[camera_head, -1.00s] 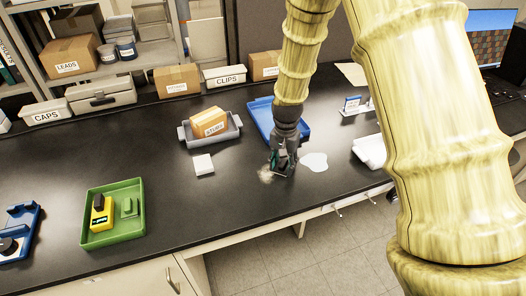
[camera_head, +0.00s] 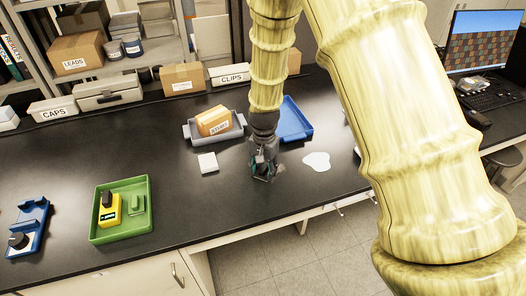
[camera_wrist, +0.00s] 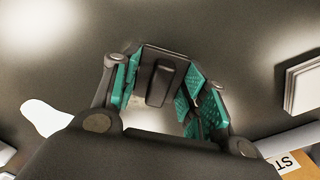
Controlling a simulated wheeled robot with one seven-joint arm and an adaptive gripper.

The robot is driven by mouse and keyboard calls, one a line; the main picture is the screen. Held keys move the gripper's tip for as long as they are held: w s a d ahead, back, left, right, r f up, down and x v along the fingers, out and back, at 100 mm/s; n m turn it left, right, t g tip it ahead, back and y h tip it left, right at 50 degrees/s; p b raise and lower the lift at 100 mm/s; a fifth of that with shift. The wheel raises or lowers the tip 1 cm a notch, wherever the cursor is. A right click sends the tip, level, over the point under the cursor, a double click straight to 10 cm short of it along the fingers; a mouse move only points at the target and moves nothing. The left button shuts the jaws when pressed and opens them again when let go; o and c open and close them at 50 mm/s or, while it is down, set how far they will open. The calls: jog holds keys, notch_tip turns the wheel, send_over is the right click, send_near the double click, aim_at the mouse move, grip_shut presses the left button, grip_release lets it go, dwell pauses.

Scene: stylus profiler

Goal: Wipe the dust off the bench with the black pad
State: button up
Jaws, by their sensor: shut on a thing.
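My gripper (camera_head: 263,172) is low over the dark bench (camera_head: 180,200), near its front edge. In the wrist view its teal-lined fingers (camera_wrist: 160,90) are shut on the black pad (camera_wrist: 165,72), a dark block with a raised grip. The pad looks to be at or close to the bench top; I cannot tell if it touches. A pale area (camera_wrist: 150,118) shows between the fingers behind the pad; whether it is dust or glare is unclear. No dust patch shows clearly in the head view, where my gripper covers part of the bench.
A white puddle-like patch (camera_head: 317,161) lies right of my gripper. A white stack (camera_head: 208,162) lies to the left, before a grey tray (camera_head: 188,134) with a cardboard box (camera_head: 213,121). A blue tray (camera_head: 293,122) is behind, a green tray (camera_head: 120,232) far left.

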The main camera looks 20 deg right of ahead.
notch_tip(320, 180, up, 8)
jog(key=p, duration=0.5)
jog(key=shift+s+d+r, duration=0.1)
jog(key=shift+r, duration=0.15)
jog(key=shift+f, duration=0.1)
